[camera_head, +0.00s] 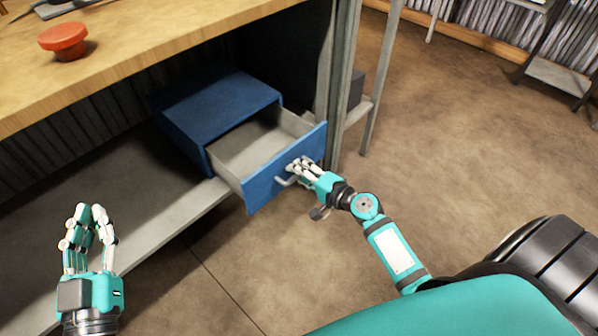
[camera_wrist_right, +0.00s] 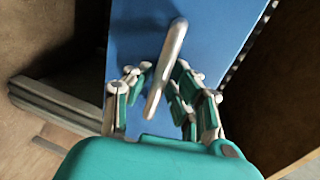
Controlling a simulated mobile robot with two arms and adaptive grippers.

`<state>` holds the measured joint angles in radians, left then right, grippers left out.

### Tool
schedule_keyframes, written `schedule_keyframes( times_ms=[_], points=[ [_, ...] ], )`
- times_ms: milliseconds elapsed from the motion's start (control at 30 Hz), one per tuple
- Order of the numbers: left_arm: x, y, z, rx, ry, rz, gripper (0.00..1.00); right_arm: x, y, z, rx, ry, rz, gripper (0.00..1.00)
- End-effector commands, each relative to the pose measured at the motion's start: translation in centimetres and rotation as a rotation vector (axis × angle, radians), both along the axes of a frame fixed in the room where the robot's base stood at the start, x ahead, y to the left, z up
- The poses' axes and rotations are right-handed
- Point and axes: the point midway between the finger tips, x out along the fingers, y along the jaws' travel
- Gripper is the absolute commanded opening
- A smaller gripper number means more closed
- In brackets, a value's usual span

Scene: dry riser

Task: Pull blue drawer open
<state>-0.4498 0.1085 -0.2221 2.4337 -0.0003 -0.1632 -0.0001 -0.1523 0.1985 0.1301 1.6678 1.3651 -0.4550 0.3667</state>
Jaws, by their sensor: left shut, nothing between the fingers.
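The blue drawer (camera_head: 290,172) is pulled well out of its blue cabinet (camera_head: 215,105), and its grey inside looks empty. Its pale bar handle (camera_head: 284,182) is on the front face; in the right wrist view the handle (camera_wrist_right: 166,68) runs slanted between my fingers. My right gripper (camera_head: 299,166) is at the drawer front, around the handle. In the right wrist view its fingers (camera_wrist_right: 160,78) stand apart on both sides of the handle, with small gaps visible. My left gripper (camera_head: 90,212) is shut and empty, left of the drawer and away from it.
The cabinet sits on a grey lower shelf (camera_head: 165,228) under a wooden worktop (camera_head: 140,50). A red round knob-like object (camera_head: 64,40) is on the worktop. A bench leg (camera_head: 343,85) stands right behind the drawer. The brown floor (camera_head: 460,150) to the right is mostly clear.

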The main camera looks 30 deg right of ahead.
Motion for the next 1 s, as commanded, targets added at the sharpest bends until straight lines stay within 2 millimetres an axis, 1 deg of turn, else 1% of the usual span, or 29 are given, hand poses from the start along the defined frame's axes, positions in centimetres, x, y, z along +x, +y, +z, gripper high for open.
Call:
schedule_keyframes(
  times_ms=[33, 100, 367, 467, 567, 800, 900, 1000],
  points=[
    [0.0, 0.0, 0.0, 0.000, 0.000, 0.000, 0.00, 0.0, 0.0, 0.0, 0.000, 0.001, 0.000, 0.30],
    [0.0, 0.0, 0.0, 0.000, 0.000, 0.000, 0.00, 0.0, 0.0, 0.0, 0.000, 0.001, 0.000, 0.36],
    [0.0, -0.1, 0.2, -0.002, -0.005, -0.002, 0.00, -0.1, 0.0, -0.1, -0.001, 0.002, 0.001, 0.36],
    [0.0, -0.1, 0.2, -0.001, -0.004, -0.002, 0.00, -0.8, -0.2, 0.0, -0.002, 0.003, 0.000, 0.36],
    [0.0, -0.1, 0.1, -0.001, -0.003, -0.001, 0.00, -2.3, -0.7, 0.3, -0.003, 0.004, 0.000, 0.36],
    [0.0, 0.0, 0.1, 0.000, -0.002, -0.001, 0.00, -7.1, -2.3, 1.3, -0.002, 0.006, 0.001, 0.36],
    [0.0, 0.0, 0.1, 0.000, -0.001, -0.001, 0.00, -8.8, -2.8, 1.8, -0.002, 0.005, 0.002, 0.36],
    [0.0, 0.0, 0.1, 0.000, -0.001, -0.001, 0.00, -10.1, -3.3, 2.1, 0.000, 0.004, 0.001, 0.36]
  ],
)
